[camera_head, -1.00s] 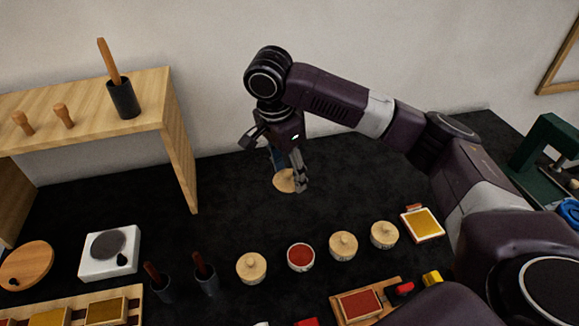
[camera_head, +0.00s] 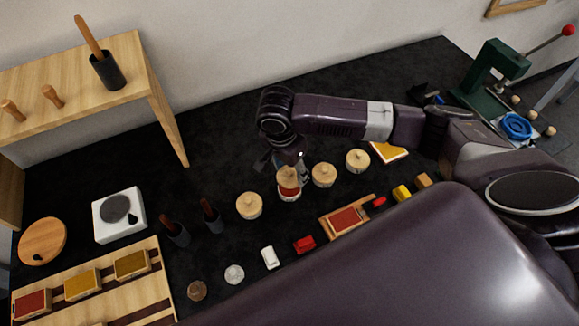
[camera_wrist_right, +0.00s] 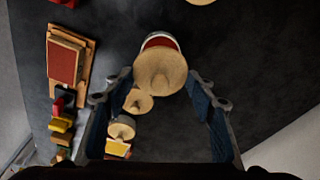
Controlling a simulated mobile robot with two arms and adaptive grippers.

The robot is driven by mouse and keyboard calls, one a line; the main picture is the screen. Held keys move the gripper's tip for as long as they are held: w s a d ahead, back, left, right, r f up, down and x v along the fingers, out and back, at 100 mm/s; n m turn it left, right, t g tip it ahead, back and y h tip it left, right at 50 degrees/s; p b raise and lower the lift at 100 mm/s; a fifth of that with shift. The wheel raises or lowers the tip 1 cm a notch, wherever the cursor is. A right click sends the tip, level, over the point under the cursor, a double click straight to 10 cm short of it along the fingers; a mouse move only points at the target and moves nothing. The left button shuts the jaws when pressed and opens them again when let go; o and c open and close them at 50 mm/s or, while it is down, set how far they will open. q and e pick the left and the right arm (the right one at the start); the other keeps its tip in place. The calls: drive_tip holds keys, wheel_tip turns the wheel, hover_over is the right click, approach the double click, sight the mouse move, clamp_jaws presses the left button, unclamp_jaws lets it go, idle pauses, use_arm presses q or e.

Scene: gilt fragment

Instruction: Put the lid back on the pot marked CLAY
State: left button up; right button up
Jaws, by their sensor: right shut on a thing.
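My right gripper (camera_head: 292,170) is shut on a round pale wooden lid (camera_head: 287,177). The lid also shows between the fingers in the right wrist view (camera_wrist_right: 160,72). It is over the open pot with red contents (camera_head: 289,196), whose rim and red inside peek out past the lid in the wrist view (camera_wrist_right: 160,40). A strip of red shows below the lid, so it does not fully cover the pot; I cannot tell whether they touch. No CLAY marking is readable. My left gripper is not in view.
Lidded pots stand on both sides: one to the left (camera_head: 249,206), two to the right (camera_head: 323,176) (camera_head: 358,162). A red ink pad (camera_head: 346,220) lies in front. Dark holders with sticks (camera_head: 212,217) stand further left. The black table behind the pots is clear.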

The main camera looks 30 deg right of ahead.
wheel_tip(320, 180, down, 3)
drive_tip(key=b, duration=0.4)
drive_tip(key=shift+f, duration=0.4)
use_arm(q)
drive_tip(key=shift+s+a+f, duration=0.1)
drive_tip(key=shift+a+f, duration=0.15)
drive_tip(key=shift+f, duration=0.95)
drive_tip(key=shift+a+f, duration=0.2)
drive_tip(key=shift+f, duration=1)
use_arm(e)
drive_tip(key=shift+f, duration=0.75)
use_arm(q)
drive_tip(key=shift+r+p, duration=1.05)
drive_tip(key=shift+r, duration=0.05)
use_arm(e)
drive_tip(key=shift+r, duration=0.1)
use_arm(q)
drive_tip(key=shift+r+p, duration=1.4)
use_arm(e)
drive_tip(key=shift+f, duration=0.25)
drive_tip(key=o, duration=1)
drive_tip(key=shift+o, duration=0.7)
